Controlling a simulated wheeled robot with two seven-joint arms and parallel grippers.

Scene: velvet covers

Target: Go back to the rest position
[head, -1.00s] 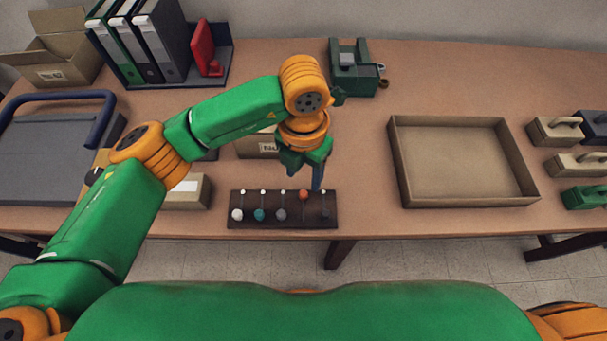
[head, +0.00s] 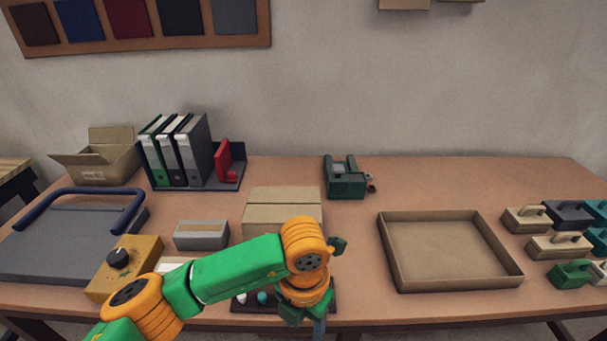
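My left arm (head: 238,269), green and orange, comes in from the lower left over the front of the table. Its gripper (head: 306,318) points down near the bottom edge, in front of the dark rack (head: 246,309). The gripper hides much of the rack and its row of small balls; a white ball (head: 241,297) and a teal ball (head: 262,298) show at its left. The fingertips are partly cut off, so I cannot tell whether they are open or hold anything. My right gripper is not in view.
A cardboard box (head: 283,212) stands behind my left arm, a yellow box with a black knob (head: 125,270) left of it. An empty tray (head: 450,216) lies to the right. Handled blocks (head: 560,245) stand far right. Binders (head: 176,153) stand at the back left.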

